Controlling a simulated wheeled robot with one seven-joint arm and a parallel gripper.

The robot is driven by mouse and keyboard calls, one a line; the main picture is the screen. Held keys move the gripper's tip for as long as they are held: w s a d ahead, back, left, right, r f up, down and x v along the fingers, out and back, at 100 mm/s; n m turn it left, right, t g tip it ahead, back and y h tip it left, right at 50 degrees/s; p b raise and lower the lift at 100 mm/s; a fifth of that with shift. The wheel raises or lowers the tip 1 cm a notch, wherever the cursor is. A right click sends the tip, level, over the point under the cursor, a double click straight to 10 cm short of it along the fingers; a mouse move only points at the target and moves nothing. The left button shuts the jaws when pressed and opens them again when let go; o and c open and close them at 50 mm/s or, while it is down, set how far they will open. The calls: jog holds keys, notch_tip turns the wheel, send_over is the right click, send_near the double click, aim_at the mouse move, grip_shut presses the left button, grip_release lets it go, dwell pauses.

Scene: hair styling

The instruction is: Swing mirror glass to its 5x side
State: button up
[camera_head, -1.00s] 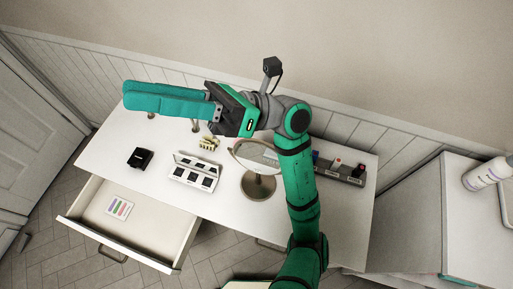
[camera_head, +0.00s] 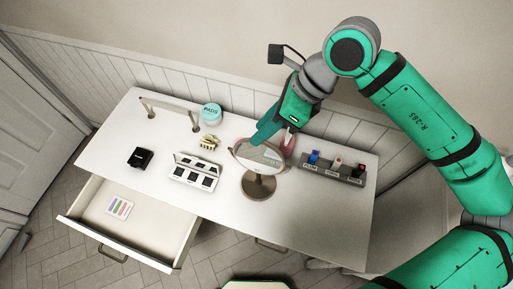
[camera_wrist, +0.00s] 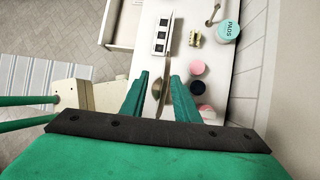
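The round tabletop mirror (camera_head: 262,155) stands on a bronze stem and round base (camera_head: 258,187) on the white table. Its glass is tilted, facing up and toward the front. My gripper (camera_head: 258,138) is at the mirror's upper back rim in the head view. In the wrist view the mirror (camera_wrist: 168,55) shows nearly edge-on as a thin strip. My gripper (camera_wrist: 162,88) is open there, one finger on each side of that strip, with visible gaps. Whether a finger touches the glass, and any 5x marking, I cannot tell.
A palette box (camera_head: 195,172), a yellow clip (camera_head: 209,143) and a black case (camera_head: 140,158) lie left of the mirror. A teal-lidded PADS jar (camera_head: 211,113) stands behind. A bottle rack (camera_head: 333,172) is at right. The drawer (camera_head: 130,225) is open at front left.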

aim_at(257, 150)
jog(key=d, duration=0.1)
jog(key=d+f+h, duration=0.1)
jog(key=shift+d, duration=0.35)
jog(key=x, duration=1)
jog(key=shift+w+f, duration=0.15)
jog(key=shift+f, duration=0.1)
grip_shut()
